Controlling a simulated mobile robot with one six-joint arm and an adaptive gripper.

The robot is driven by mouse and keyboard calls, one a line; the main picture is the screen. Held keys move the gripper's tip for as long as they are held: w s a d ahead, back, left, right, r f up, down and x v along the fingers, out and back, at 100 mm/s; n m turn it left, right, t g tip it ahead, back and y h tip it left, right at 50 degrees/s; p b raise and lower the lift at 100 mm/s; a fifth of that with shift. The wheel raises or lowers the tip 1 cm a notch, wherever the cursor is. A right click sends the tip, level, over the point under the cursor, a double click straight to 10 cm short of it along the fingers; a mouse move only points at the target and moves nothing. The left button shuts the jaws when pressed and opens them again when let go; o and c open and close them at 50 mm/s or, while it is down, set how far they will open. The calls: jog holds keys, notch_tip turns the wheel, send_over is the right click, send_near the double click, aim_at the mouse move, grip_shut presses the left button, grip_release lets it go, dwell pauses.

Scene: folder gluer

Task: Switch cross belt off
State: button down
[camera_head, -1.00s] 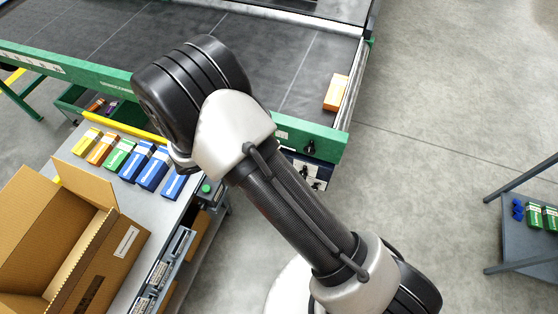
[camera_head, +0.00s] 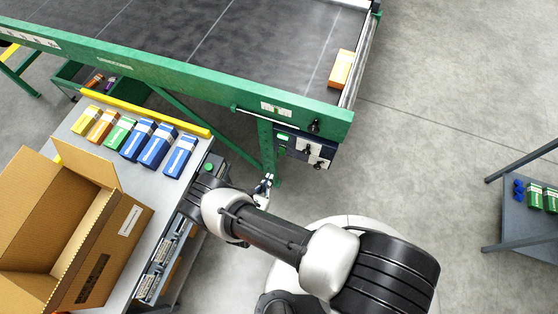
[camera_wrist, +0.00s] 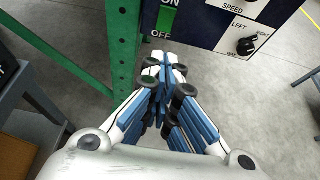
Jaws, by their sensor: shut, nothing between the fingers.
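The dark blue control panel (camera_head: 306,149) hangs under the green frame at the near right corner of the belt machine. I cannot tell the switch's position. A black LEFT/RIGHT knob (camera_wrist: 247,46) sits to its right, below the SPEED label. My gripper (camera_head: 267,179) is below and left of the panel. In the wrist view, my gripper (camera_wrist: 165,66) is shut and empty, its tips just below the OFF label, apparently apart from the panel.
A green upright post (camera_wrist: 122,45) stands just left of my fingers. A grey table (camera_head: 196,150) with several small boxes and an open cardboard box (camera_head: 120,232) is at the left. An orange box (camera_head: 341,69) lies on the belt.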

jog(key=b, duration=0.3)
send_near(282, 151)
jog(key=w+d+f, duration=0.1)
jog(key=w+f, duration=0.3)
jog(key=f, duration=0.2)
jog(key=shift+w+d+r, duration=0.15)
jog(key=shift+w+d, duration=0.2)
jog(key=shift+w, duration=0.05)
jog(key=shift+w, duration=0.1)
jog(key=w+f+b, duration=0.1)
jog(key=b, duration=0.1)
jog(key=shift+d+f+b, duration=0.1)
jog(key=shift+d+b, duration=0.05)
jog(key=shift+b, duration=0.15)
